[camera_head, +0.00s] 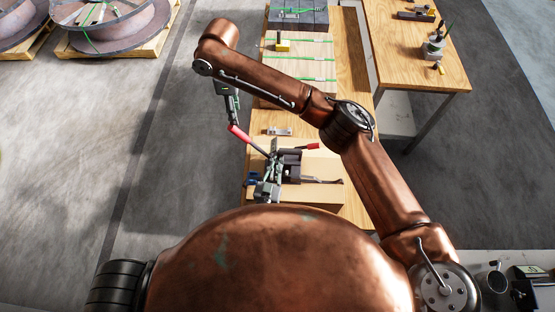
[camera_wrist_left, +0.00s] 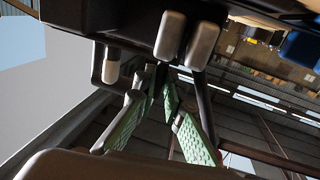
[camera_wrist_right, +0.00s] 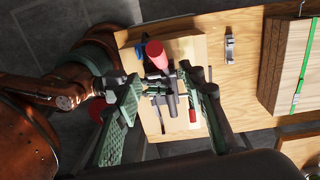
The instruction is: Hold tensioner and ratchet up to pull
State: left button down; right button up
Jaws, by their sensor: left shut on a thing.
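The dark tensioner (camera_head: 289,163) sits on a pale wooden block on the bench, near my body. Its long red-gripped handle (camera_head: 240,134) slants up to the left; its red end also shows in the right wrist view (camera_wrist_right: 155,55). A second, short red grip (camera_head: 312,146) points right. My left gripper (camera_head: 271,168) is at the tensioner's left side, its green-padded fingers closed together on it in the left wrist view (camera_wrist_left: 163,85). My right gripper (camera_head: 231,112) is at the long handle's upper end. In the right wrist view (camera_wrist_right: 160,85) its fingers are spread, one either side of the handle.
A small metal piece (camera_head: 279,131) lies on the bench. A second table (camera_head: 430,65) is at the right, with reels (camera_head: 110,30) on pallets far left. The left floor is clear.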

aim_at(238, 129)
jog(key=shift+s+d+f, duration=0.1)
jog(key=shift+s+f, duration=0.05)
jog(key=shift+f, duration=0.45)
jog(key=f, duration=1)
jog(key=shift+s+f, duration=0.25)
jog(key=shift+f, duration=0.15)
grip_shut()
